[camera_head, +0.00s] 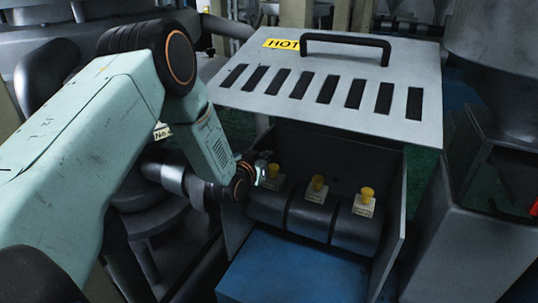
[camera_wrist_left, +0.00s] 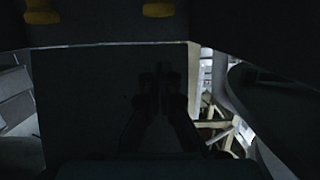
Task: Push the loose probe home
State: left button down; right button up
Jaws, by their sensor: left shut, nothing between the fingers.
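Three yellow-topped probes stand in a row on dark rounded blocks inside an open grey box: a left probe (camera_head: 273,170), a middle probe (camera_head: 318,183) and a right probe (camera_head: 366,194). Each has a small pale label at its base. I cannot tell for sure which one is loose. My left gripper (camera_head: 259,172) is shut and empty beside the left probe, at the box's left side; whether it touches is unclear. In the dark left wrist view, my gripper's fingers (camera_wrist_left: 156,88) show as silhouettes, with two yellow shapes (camera_wrist_left: 158,9) at the top edge. My right gripper is out of view.
The box's raised slotted lid (camera_head: 325,85) has a black handle (camera_head: 345,44) and a yellow HOT label (camera_head: 281,44). The box's right side wall (camera_head: 391,222) stands close to the right probe. A blue surface (camera_head: 290,270) lies in front. Grey machinery (camera_head: 490,240) stands at right.

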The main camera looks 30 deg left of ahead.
pick_arm(q)
jog(key=p+v, duration=0.2)
jog(key=v, duration=0.5)
jog(key=shift+s, duration=0.15)
dwell(0.4)
